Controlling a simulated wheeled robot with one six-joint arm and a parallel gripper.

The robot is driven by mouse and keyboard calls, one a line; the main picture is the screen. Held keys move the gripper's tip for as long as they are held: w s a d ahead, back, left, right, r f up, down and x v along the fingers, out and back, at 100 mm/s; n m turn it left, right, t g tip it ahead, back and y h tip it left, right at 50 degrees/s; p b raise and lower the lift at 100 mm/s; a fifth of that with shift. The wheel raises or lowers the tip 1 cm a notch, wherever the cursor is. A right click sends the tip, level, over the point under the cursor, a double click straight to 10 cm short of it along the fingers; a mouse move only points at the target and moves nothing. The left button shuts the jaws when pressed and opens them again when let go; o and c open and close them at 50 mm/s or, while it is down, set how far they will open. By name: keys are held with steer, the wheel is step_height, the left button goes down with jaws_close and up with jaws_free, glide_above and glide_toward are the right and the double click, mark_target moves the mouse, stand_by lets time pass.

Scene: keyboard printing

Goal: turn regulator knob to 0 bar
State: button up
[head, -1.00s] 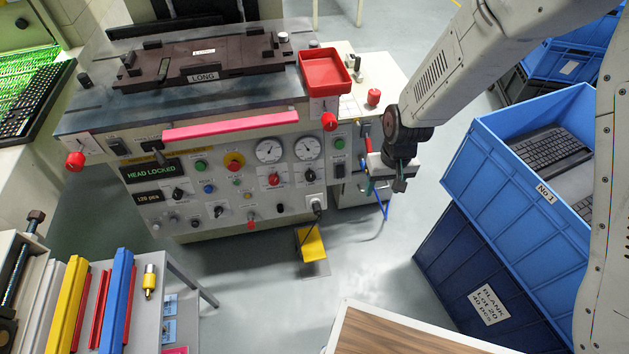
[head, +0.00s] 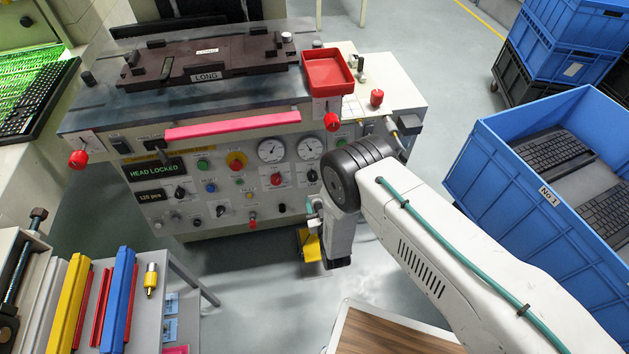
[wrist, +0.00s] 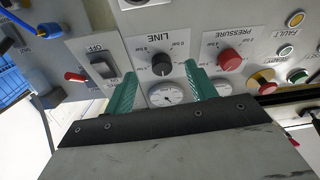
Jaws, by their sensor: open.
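The control panel (head: 232,192) has two knobs with bar scales below its two gauges. The black knob labelled LINE (wrist: 161,64) is near the middle of the wrist view, and in the head view it shows right of the red knob (head: 276,179) as a small black knob (head: 311,175). The red knob labelled PRESSURE (wrist: 229,60) is to its right in the wrist view. My gripper (wrist: 160,72) is open, its green fingers pointing at the panel on either side of the LINE knob, with gaps on both sides. In the head view my arm hides most of the gripper. The knobs' exact settings are too small to read.
A black OFF switch (wrist: 103,65) and a red lever (wrist: 75,77) are left of the fingers in the wrist view. A pink bar (head: 232,125) runs along the machine's front edge. A blue crate (head: 560,195) with keyboards stands right of my arm.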

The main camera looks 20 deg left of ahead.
mark_target(314, 179)
steer(key=shift+t, duration=0.5)
steer(key=w+a, duration=0.1)
steer(key=w, duration=0.1)
steer(key=w+a+r, duration=0.1)
steer(key=w+a, duration=0.1)
steer(key=w+a+r, duration=0.1)
steer(key=w, duration=0.1)
steer(key=shift+w+a, duration=0.2)
steer(key=shift+w, duration=0.2)
